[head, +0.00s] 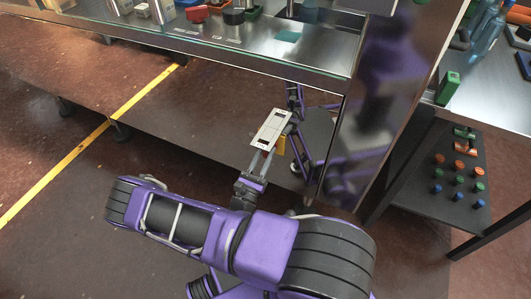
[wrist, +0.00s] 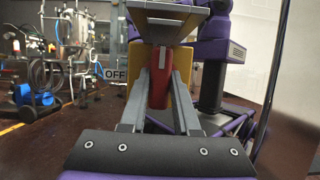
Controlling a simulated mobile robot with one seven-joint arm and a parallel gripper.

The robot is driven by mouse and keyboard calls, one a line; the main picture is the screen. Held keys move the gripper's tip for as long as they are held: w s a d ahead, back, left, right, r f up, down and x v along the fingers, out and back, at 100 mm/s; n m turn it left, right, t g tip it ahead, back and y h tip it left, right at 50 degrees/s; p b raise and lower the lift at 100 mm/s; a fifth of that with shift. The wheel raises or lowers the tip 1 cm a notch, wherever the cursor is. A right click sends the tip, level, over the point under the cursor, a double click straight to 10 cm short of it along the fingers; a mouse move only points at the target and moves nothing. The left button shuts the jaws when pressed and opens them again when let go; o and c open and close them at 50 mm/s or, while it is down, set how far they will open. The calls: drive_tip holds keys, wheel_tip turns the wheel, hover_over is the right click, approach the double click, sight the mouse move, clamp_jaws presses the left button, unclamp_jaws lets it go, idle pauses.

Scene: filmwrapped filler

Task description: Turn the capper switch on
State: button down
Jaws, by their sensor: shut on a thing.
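The capper switch is a grey box with a yellow front plate and a red handle (wrist: 160,84). In the head view its pale top (head: 270,128) shows by the front edge of the steel machine, and a bit of yellow (head: 281,147) shows below it. In the head view my gripper (head: 262,160) reaches the switch from below, and the handle is hidden.
The steel machine's glossy side panel (head: 385,110) stands just right of the switch. A steel deck (head: 270,45) with small containers lies behind. A rack of coloured knobs (head: 460,170) is at the right. The floor to the left is open, crossed by a yellow line (head: 95,135).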

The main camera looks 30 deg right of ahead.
idle(0.4)
drive_tip(key=c, duration=0.6)
unclamp_jaws()
drive_tip(key=shift+c, duration=0.2)
drive_tip(key=v, duration=1.2)
